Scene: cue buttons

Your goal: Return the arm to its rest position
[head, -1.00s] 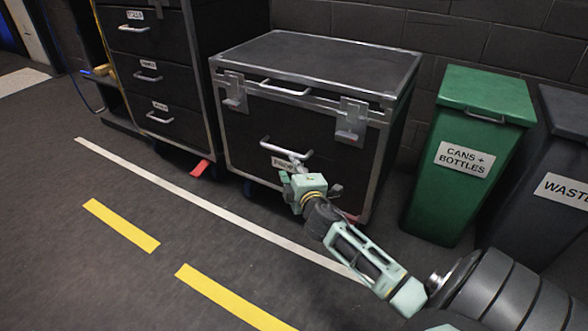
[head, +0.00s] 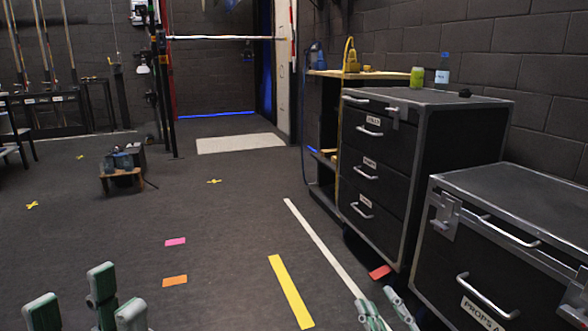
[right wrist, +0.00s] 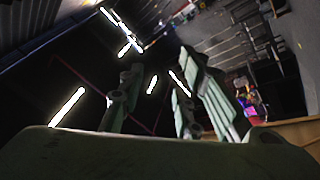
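My left gripper (head: 85,312) shows at the bottom left of the head view. Its pale green fingers stand apart with only floor behind them. My right gripper (head: 387,312) shows at the bottom edge, right of centre, over the floor near the front of the cases. Its fingertips are apart and nothing is held between them. In the right wrist view the right gripper's fingers (right wrist: 158,105) point away from the camera, also apart and empty. Most of both arms lies outside the head view.
A black drawer case (head: 420,175) and a lower black props case (head: 530,225) stand on the right. A small wooden stand (head: 122,180) with dark gear sits on the floor at left. The taped floor (head: 230,240) between is largely clear.

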